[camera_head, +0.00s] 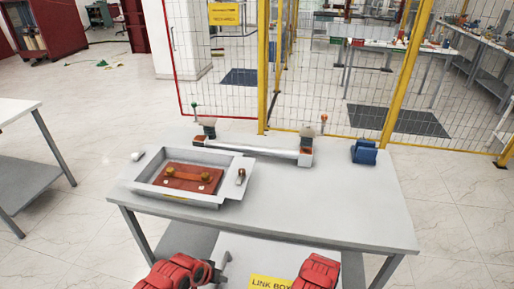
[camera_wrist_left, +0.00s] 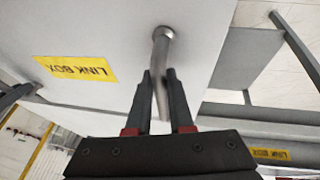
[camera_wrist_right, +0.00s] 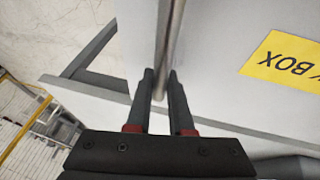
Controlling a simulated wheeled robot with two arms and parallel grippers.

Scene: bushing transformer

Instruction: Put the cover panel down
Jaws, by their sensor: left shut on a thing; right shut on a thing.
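The cover panel (camera_head: 240,259) is a white plate with a yellow LINK BOX label, at the bottom of the head view in front of the table. It also shows in the left wrist view (camera_wrist_left: 95,35) and the right wrist view (camera_wrist_right: 225,75). My left gripper (camera_head: 220,270) is shut on a metal handle (camera_wrist_left: 162,40) of the panel; its fingers (camera_wrist_left: 160,78) pinch the bar. My right gripper (camera_wrist_right: 160,80) is shut on the panel's other metal handle (camera_wrist_right: 172,35). In the head view, the right fingers are hidden. The panel's lower part is out of the head view.
The grey table (camera_head: 330,210) has free room at its front right. On it stand an open white box (camera_head: 150,190) with a brown part, a long bar (camera_head: 255,149) and a blue object (camera_head: 364,153). A yellow-posted mesh fence (camera_head: 340,90) is behind; another table (camera_head: 15,110) stands left.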

